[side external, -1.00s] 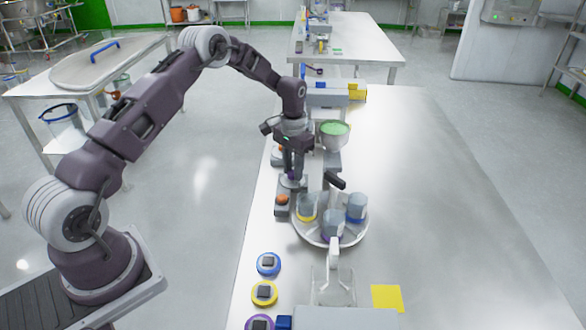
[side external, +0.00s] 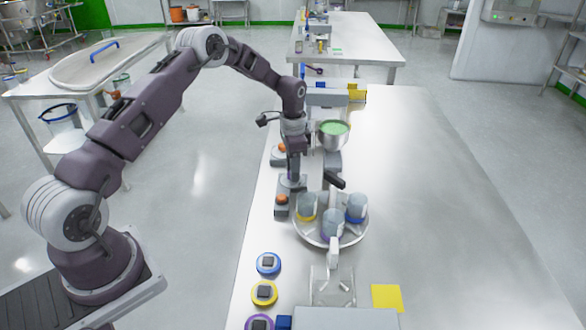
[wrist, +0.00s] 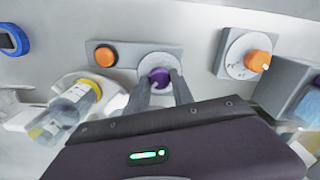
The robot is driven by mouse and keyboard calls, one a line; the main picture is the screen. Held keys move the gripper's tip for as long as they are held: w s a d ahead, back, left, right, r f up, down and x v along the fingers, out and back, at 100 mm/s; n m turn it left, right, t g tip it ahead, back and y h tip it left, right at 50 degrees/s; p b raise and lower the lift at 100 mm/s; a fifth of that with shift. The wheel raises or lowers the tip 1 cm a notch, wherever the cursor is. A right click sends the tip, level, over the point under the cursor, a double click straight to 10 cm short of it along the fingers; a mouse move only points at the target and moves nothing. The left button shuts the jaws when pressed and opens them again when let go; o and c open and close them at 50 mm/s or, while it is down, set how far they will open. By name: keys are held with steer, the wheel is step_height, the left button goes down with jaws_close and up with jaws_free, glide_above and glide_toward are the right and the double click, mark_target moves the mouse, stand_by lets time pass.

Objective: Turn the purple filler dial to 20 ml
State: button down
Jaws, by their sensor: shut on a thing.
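The purple filler dial (wrist: 159,77) sits on a round white scale on a grey housing in the wrist view. My gripper (wrist: 161,84) has one finger on each side of the dial and is shut on it. The scale marks are too small to read, and the fingers cover part of the scale. In the side external view my gripper (side external: 292,181) points down at the dial's housing, and the dial itself is hidden there.
An orange button (wrist: 105,56) is left of the dial and an orange dial (wrist: 257,60) is right. A round turntable (side external: 318,238) with jars stands beside my gripper. A steel bowl of green material (side external: 334,134) is close behind. The table's right side is clear.

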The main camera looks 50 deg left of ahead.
stand_by(0.3)
steer(key=c, duration=1.1)
jaws_free()
step_height(320, 180, up, 7)
steer(key=shift+r, duration=0.1)
